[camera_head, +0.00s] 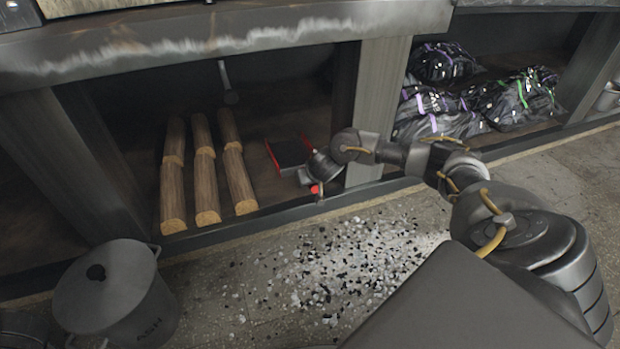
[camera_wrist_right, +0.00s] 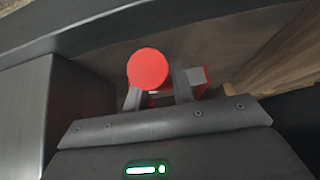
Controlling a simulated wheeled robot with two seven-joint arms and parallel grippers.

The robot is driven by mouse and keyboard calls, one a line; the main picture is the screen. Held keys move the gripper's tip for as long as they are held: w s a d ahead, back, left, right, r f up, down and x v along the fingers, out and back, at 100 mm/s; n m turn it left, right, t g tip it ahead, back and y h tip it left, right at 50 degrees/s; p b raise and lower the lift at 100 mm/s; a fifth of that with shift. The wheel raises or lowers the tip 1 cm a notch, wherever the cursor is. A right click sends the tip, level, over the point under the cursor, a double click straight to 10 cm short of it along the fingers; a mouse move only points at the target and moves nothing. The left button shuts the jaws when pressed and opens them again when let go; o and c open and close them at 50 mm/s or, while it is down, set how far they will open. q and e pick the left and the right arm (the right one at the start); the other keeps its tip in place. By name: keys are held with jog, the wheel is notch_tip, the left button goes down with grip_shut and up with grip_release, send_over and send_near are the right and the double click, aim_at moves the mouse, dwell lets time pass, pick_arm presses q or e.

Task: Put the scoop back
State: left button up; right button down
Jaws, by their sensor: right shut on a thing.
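The scoop (camera_head: 287,153) has a dark flat pan with red edges and lies inside the open compartment under the counter, right of the logs. My right gripper (camera_head: 316,187) reaches into the compartment at its right side, near the front sill. It is shut on the scoop's red handle, whose round end (camera_wrist_right: 148,69) faces the camera in the right wrist view. The gripper's fingers (camera_wrist_right: 158,92) stand either side of the handle there. Whether the pan touches the compartment floor cannot be told. My left gripper is not in view.
Several split logs (camera_head: 204,170) lie left of the scoop. A wooden post (camera_head: 378,105) stands close right of my gripper, with black bags (camera_head: 480,95) beyond it. A lidded ash pot (camera_head: 118,290) stands front left. Ash and pebbles (camera_head: 355,265) are scattered on the floor.

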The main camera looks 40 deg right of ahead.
jog(key=c, duration=1.1)
grip_release()
jog(key=shift+o, duration=0.3)
jog(key=o, duration=0.4)
jog(key=shift+c, duration=0.2)
